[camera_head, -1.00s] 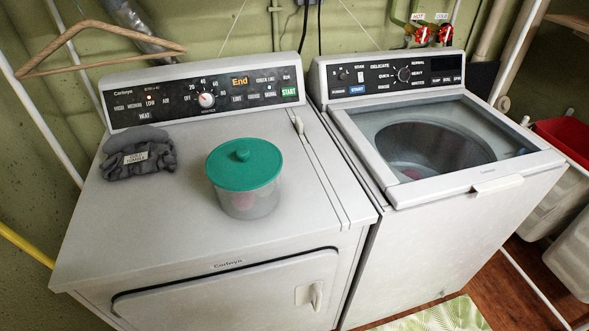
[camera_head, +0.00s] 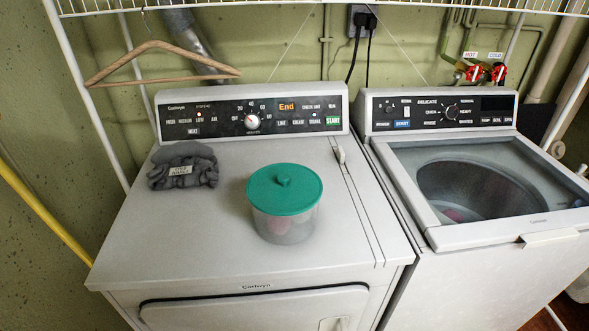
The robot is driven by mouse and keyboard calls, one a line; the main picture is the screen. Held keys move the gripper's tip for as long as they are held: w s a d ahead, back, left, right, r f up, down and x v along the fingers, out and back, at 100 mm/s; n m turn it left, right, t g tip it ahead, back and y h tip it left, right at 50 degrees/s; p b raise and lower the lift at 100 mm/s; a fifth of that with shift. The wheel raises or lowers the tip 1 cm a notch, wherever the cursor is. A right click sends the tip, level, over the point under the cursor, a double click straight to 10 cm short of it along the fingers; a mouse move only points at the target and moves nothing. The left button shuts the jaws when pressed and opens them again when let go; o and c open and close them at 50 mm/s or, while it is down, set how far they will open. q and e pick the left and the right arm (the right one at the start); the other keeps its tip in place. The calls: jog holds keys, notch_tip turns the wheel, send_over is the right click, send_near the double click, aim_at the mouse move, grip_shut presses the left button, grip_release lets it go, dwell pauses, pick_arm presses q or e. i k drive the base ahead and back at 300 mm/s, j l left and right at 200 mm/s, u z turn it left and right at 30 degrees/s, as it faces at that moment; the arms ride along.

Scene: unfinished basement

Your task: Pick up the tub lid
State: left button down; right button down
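The teal tub lid (camera_head: 284,190) with a small round knob on top sits on a clear tub (camera_head: 284,226). Something reddish shows faintly through the tub wall. The tub stands upright on the top of the dryer (camera_head: 190,240), right of its middle and near the front half. Neither of my grippers shows in this view.
A folded grey cloth (camera_head: 183,166) with a label lies on the dryer's back left. To the right stands a washer (camera_head: 440,262) with an open-looking drum under its top frame. A wooden hanger (camera_head: 165,62) hangs at the upper left. The dryer top around the tub is clear.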

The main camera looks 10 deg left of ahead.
aim_at(280, 189)
jog(key=l+u, duration=0.35)
jog(key=l, duration=0.9)
jog(key=l+u, duration=0.35)
jog(key=l, duration=0.9)
